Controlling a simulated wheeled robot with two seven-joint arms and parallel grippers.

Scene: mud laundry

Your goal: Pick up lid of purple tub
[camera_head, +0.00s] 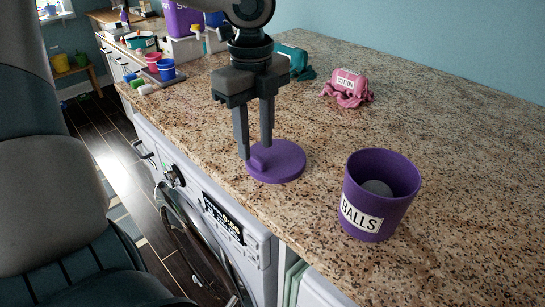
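The purple lid (283,168) lies flat on the granite counter, with a small raised handle at its left part. The open purple tub (365,190), labelled "BALLS", stands upright to the right of the lid with a grey ball (377,187) inside. My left gripper (256,152) points down over the lid, its two fingers spread apart. The fingertips are close to the lid's handle, one on each side; I cannot tell whether they touch it. My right gripper is not in view.
A pink "COTTON" bundle (349,84) and a teal bundle (298,62) lie behind on the counter (460,130). Small pink and blue cups (166,70) stand at the far left. A washing machine (205,215) is under the front edge. The counter's right side is clear.

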